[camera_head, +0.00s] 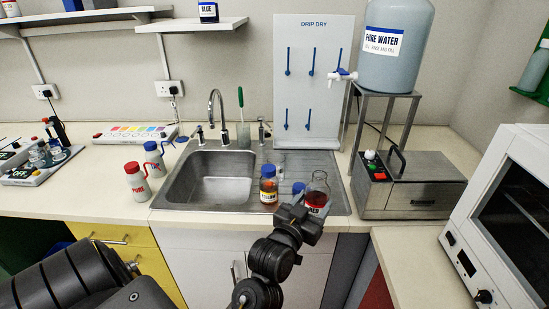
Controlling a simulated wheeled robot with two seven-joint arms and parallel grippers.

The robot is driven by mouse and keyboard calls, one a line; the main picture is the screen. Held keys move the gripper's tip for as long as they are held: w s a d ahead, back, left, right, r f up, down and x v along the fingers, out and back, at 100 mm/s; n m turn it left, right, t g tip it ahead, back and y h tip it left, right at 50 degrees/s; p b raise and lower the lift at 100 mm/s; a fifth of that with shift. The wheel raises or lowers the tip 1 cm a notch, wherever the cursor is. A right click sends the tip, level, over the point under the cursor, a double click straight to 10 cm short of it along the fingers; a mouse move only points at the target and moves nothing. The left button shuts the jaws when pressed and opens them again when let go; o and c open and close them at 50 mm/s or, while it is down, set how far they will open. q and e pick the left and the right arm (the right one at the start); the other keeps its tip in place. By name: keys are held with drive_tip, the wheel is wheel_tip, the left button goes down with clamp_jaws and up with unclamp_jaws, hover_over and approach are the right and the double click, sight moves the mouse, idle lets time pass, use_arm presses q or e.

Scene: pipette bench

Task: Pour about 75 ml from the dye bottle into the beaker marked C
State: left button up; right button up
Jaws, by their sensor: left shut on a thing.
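A clear glass bottle labelled RED (317,189), with red liquid in it, stands at the front right of the sink unit. No cap shows on its top. My left gripper (302,212) is shut on this bottle near its lower part and hides some of it. A bottle labelled YELLOW (269,188), blue-capped, with amber liquid, stands to its left. A blue cap (298,188) shows between them; what is under it is hidden. A bottle labelled BLUE (208,12) is on the upper shelf. I see no beaker with a readable C. My right gripper is not in view.
The sink basin (222,181) is left of the bottles. A steel bath (415,185) and the white oven (510,215) stand at right. The pure water tank (396,50) is on a stand behind. Wash bottles (136,182) are on the left counter.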

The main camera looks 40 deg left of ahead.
use_arm(q)
drive_tip(key=w+a+r+n+g+y+p, duration=0.1)
drive_tip(key=w+a+y, duration=0.4)
drive_tip(key=w+a, duration=0.7)
drive_tip(key=shift+a+r+n+g+y+p, duration=0.35)
drive_tip(key=shift+a+r+n, duration=0.15)
drive_tip(key=shift+a+n, duration=1)
drive_tip(key=shift+a+r, duration=0.1)
drive_tip(key=shift+a, duration=0.1)
